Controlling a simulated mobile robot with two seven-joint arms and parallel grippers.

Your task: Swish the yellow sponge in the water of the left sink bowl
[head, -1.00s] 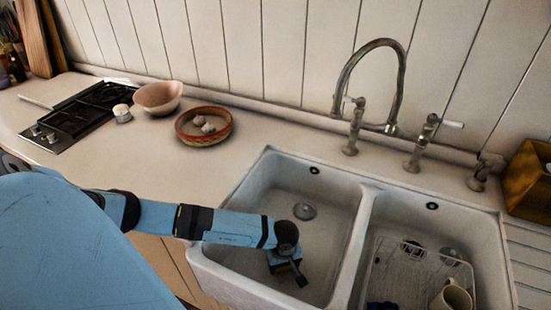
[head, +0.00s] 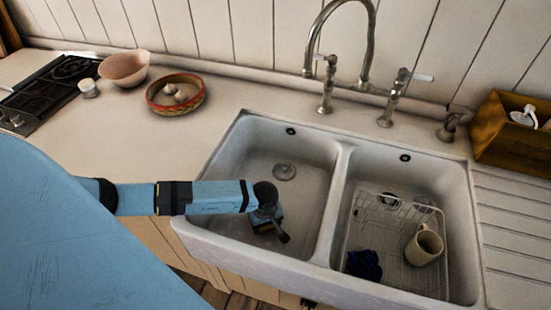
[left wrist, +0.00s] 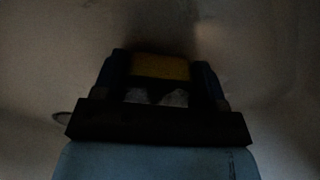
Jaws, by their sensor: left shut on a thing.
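My left gripper (head: 266,224) is down inside the left sink bowl (head: 316,160), near its front wall and in front of the drain. In the left wrist view the yellow sponge (left wrist: 160,67) sits between the two dark blue fingers of the left gripper (left wrist: 162,78), which are shut on it. That view is very dark. In the head view the gripper mostly hides the sponge. No clear water surface shows in the bowl, so I cannot tell whether the sponge touches water. My right gripper is in neither view.
The right bowl holds a wire rack (head: 385,236) with a cream mug (head: 424,246) and a dark blue item (head: 363,265). A curved tap (head: 371,45) stands behind the bowls. A round tray (head: 160,105), a pink bowl (head: 124,68) and a hob (head: 40,95) are at the left.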

